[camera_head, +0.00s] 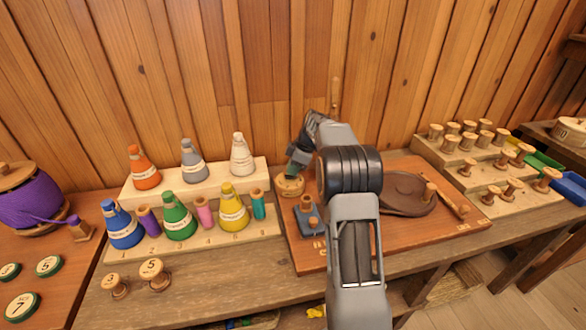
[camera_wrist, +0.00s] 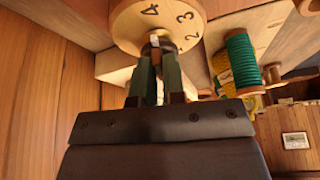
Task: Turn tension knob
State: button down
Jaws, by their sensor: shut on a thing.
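The tension knob is a round pale wooden dial (camera_head: 290,187) on the left part of a brown wooden board (camera_head: 308,262). In the wrist view the dial (camera_wrist: 128,22) fills the top middle, with the numbers 4, 3 and 2 on its face. My gripper (camera_head: 297,166) reaches down to the dial from behind the dark arm links. In the wrist view its two green-grey fingers (camera_wrist: 154,62) are shut on the small grip (camera_wrist: 154,40) at the dial's middle. The fingers and arm hide part of the dial.
Left of the board, a stepped rack (camera_head: 270,222) holds coloured thread cones and small spools. A blue-grey block (camera_head: 306,222) with wooden pegs sits in front of the dial. A dark round plate (camera_head: 400,205) lies to the right. Stepped spool racks (camera_head: 470,178) stand farther right.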

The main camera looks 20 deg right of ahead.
jog(key=c, duration=1.2)
grip_release()
jog(key=shift+r, duration=0.15)
jog(key=p+v, duration=0.1)
jog(key=v, duration=1.2)
jog(key=shift+r+p, duration=0.3)
jog(key=s+a+r+m+h+p, duration=0.25)
jog(key=s+a+r+m, duration=0.3)
jog(key=s+a, duration=0.5)
jog(key=s+a+f+m+h+p, duration=0.1)
jog(key=s+a+f+m+p, duration=0.1)
jog(key=s, duration=0.6)
jog(key=s+a+f+m+t+p, duration=0.1)
jog(key=s+a+f+m, duration=0.3)
jog(key=s, duration=0.5)
jog(key=shift+a+m+t+h+p, duration=0.3)
jog(key=shift+a+m+h+p, duration=0.1)
jog(key=shift+a+m, duration=0.35)
